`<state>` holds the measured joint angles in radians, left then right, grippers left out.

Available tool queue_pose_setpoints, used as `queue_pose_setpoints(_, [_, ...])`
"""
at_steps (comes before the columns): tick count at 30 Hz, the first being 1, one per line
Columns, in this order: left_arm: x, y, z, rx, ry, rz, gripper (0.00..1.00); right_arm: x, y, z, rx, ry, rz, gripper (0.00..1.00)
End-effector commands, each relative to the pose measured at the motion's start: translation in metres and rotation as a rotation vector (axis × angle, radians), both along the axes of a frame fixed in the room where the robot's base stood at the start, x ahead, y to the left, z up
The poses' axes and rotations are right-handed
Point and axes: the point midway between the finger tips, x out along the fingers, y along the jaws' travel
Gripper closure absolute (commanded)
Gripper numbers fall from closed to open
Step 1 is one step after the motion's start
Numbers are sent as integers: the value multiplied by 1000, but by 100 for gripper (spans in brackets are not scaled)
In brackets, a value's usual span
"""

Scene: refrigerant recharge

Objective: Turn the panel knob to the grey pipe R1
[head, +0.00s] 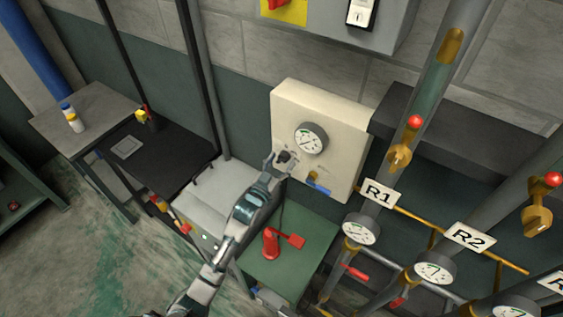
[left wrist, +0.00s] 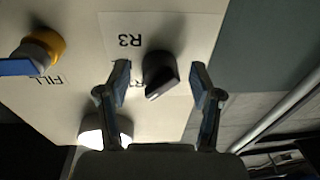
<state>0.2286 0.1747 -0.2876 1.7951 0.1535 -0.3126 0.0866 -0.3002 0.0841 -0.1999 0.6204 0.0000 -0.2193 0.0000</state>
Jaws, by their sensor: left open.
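The cream panel (head: 340,110) hangs on the wall with a round gauge (head: 311,138). The black knob (left wrist: 160,72) is on this panel, between the fingers of my left gripper (left wrist: 161,82), with a gap at each side. The fingers are open. An R3 label (left wrist: 130,40) shows upside down beside the knob, and another label is partly hidden by a finger. The knob's pale mark faces the lower left in the left wrist view. In the head view my left gripper (head: 282,160) is at the panel, below the gauge. The grey pipe R1 (head: 425,85) stands to the right.
The fill valve (left wrist: 38,55), with a blue handle, is on the panel near the knob. Pipes with R1 (head: 380,193) and R2 (head: 468,236) tags, gauges and valves stand at the right. A green table (head: 300,262) with a red tool (head: 272,243) is below.

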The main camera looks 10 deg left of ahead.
Motion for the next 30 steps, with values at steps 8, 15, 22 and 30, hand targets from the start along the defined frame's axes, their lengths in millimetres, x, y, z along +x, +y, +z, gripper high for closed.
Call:
queue_pose_setpoints(8, [-49, 16, -6, 1, 3, 0, 35, -1, 2, 0, 3, 0, -1, 60])
queue_pose_setpoints(15, [-93, 31, -11, 2, 6, 0, 35, 0, 3, 0, 3, 1, -1, 60])
queue_pose_setpoints(22, [-110, 36, -11, 1, 4, 0, 35, 0, 3, 0, 4, 1, -1, 60])
queue_pose_setpoints(30, [-110, 36, -11, 1, 3, 0, 35, 0, 3, 0, 4, 1, -2, 60])
